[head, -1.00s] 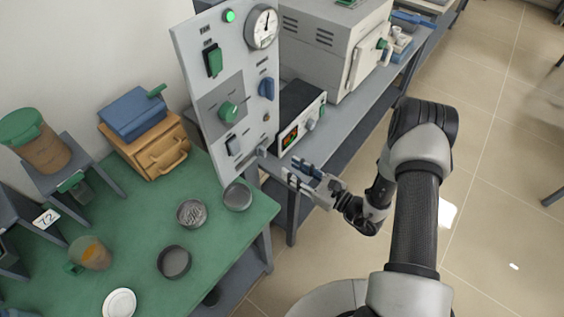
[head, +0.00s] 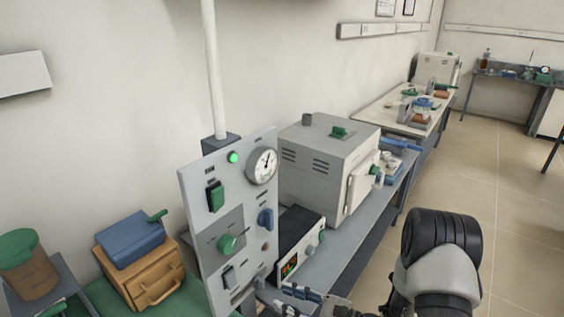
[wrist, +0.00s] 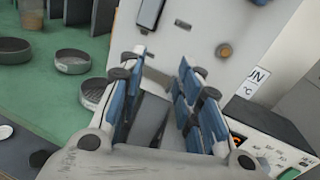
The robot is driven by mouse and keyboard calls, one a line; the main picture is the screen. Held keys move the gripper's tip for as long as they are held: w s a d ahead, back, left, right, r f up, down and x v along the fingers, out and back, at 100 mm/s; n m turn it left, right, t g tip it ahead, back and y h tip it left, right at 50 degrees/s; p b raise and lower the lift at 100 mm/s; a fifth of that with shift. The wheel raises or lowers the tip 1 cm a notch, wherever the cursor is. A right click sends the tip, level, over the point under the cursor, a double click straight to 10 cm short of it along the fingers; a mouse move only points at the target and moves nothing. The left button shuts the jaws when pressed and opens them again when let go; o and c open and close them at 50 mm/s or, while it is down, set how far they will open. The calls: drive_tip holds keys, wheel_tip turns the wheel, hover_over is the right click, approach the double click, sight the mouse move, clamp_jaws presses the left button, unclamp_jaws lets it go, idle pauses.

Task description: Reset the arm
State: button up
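My gripper (head: 300,293) shows at the bottom edge of the head view, by the lower right side of the grey control panel (head: 190,196). In the wrist view its two blue-padded fingers (wrist: 163,62) stand apart with nothing between them, so it is open. The panel (wrist: 205,30) fills the upper middle of the wrist view, beyond the fingertips. I cannot tell how close the fingertips are to it. My arm's dark joint shows at the lower right of the head view; much of the arm is cut off.
A grey muffle furnace (head: 318,165) and a black controller box (head: 296,236) stand on the bench right of the panel. A wooden box (head: 140,262) is at the left. Round dishes (wrist: 73,61) lie on the green table (wrist: 45,88). Floor (head: 500,235) at the right is clear.

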drive_tip(key=s+a+r+n+g+h, duration=0.3)
drive_tip(key=s+r+n+g+h, duration=0.2)
drive_tip(key=s+r+n+g, duration=0.7)
drive_tip(key=s+d+r+n+t+h, duration=0.4)
drive_tip(key=s+d+r+h, duration=0.1)
drive_tip(key=d, duration=0.2)
drive_tip(key=s+d+r+n+t+h, duration=0.5)
drive_tip(key=s+d+h, duration=0.1)
drive_tip(key=d, duration=0.2)
drive_tip(key=shift+s+n, duration=0.2)
drive_tip(key=shift+n, duration=0.1)
drive_tip(key=shift+r, duration=0.1)
idle(0.6)
